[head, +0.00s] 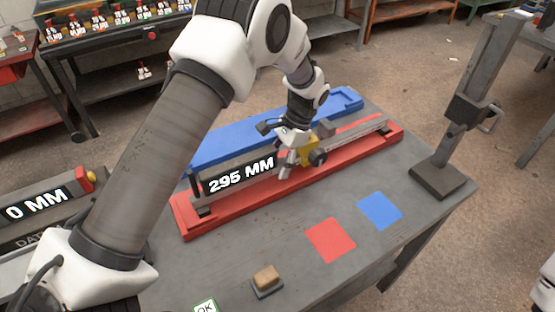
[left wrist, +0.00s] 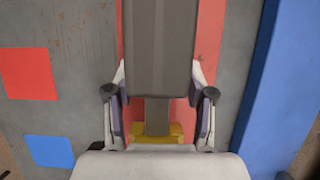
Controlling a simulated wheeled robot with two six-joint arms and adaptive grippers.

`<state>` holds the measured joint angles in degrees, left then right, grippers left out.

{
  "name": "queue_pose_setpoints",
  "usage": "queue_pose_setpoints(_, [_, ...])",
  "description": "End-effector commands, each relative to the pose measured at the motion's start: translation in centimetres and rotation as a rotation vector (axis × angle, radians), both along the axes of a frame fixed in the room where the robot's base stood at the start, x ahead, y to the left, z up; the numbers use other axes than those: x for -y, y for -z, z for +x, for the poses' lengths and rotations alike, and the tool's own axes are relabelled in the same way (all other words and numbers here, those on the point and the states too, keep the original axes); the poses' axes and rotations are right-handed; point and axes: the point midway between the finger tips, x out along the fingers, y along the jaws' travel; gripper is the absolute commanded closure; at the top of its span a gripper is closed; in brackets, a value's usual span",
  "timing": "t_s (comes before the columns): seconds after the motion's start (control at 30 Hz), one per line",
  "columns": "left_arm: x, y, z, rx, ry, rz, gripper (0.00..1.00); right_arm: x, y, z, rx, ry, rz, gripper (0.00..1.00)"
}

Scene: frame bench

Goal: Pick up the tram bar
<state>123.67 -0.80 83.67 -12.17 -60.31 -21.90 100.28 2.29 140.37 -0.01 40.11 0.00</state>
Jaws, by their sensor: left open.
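The tram bar (head: 353,134) is a long grey bar lying lengthwise along the red cradle (head: 185,225) on the bench. A yellow block (head: 309,150) with a dark round knob is near its middle, and a black "295 MM" label (head: 240,175) shows by its left half. My left gripper (head: 291,164) is over the bar near the yellow block, pointing down. In the left wrist view my left gripper (left wrist: 159,78) is open. Its fingers are on either side of the grey bar (left wrist: 158,45), with the yellow block (left wrist: 155,130) between them; contact cannot be told. My right gripper is out of view.
A blue cradle (head: 230,137) lies behind the red one. Red (head: 330,240) and blue (head: 380,210) squares mark the front bench top. A small brown-topped block (head: 266,279) is near the front edge, and a grey column stand (head: 470,115) is at the right.

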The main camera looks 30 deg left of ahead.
Motion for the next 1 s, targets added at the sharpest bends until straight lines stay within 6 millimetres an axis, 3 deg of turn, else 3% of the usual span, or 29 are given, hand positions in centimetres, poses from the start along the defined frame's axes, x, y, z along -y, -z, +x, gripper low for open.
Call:
queue_pose_setpoints(0.03, [0.0,0.0,0.0,0.000,0.000,0.000,0.46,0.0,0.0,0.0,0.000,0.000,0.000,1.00])
queue_pose_setpoints(0.1, [0.0,0.0,0.0,0.000,0.000,0.000,0.71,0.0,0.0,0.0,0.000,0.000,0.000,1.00])
queue_pose_setpoints(0.2, [0.0,0.0,0.0,0.000,0.000,0.000,1.00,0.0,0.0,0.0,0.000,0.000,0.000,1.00])
queue_pose_setpoints(0.63, [0.0,-0.9,0.1,0.002,-0.001,0.001,1.00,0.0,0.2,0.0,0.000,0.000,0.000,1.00])
queue_pose_setpoints(1.0, [0.0,-8.2,0.2,0.005,0.000,-0.001,1.00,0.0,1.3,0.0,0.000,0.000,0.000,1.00])
